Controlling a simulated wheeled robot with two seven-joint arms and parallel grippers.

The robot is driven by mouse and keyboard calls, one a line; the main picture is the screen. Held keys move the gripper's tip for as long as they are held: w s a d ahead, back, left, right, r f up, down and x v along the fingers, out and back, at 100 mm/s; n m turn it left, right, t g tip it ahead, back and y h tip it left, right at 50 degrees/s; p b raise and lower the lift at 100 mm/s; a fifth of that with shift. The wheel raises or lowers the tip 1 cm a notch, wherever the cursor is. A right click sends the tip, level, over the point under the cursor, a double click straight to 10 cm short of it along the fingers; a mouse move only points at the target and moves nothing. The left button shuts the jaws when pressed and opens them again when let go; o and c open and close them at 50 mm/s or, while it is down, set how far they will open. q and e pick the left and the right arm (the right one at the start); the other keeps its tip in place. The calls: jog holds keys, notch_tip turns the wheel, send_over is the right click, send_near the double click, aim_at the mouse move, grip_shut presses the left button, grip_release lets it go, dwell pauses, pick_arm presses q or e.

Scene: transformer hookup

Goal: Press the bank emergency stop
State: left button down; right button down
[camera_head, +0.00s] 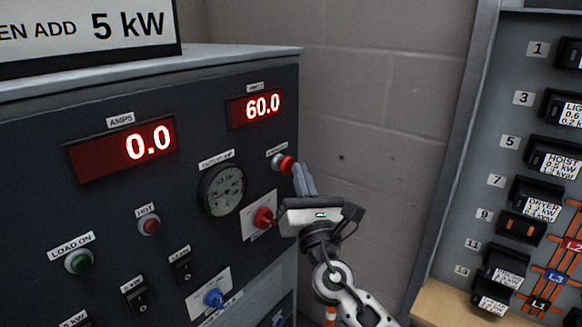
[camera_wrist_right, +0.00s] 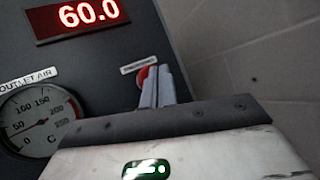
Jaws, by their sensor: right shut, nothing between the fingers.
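The emergency stop is a red mushroom button (camera_head: 287,165) on a light collar, under a small label at the upper right of the dark panel (camera_head: 60,215). My right gripper (camera_head: 299,168) is shut and empty, with its fingertips right at the button's right side in the head view. In the right wrist view the red button (camera_wrist_right: 143,76) shows partly behind the shut fingers (camera_wrist_right: 161,72), which hide its right part. I cannot tell whether the fingertips touch it. My left gripper is in neither view.
A red knob (camera_head: 263,218) sits below the button, close to my right gripper. A gauge (camera_head: 222,189), displays, a blue knob (camera_head: 213,298) and switches share the panel. A breaker cabinet (camera_head: 460,150) stands at the right. Bare block wall lies between.

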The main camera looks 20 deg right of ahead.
jog(key=shift+w+a, duration=0.2)
jog(key=shift+w, duration=0.05)
jog(key=shift+s+d, duration=0.1)
dwell(0.4)
jog(key=shift+s+d, duration=0.35)
jog(key=shift+s, duration=0.3)
jog(key=s+d, duration=0.3)
jog(key=s, duration=0.2)
jog(key=shift+s, duration=0.1)
dwell(0.5)
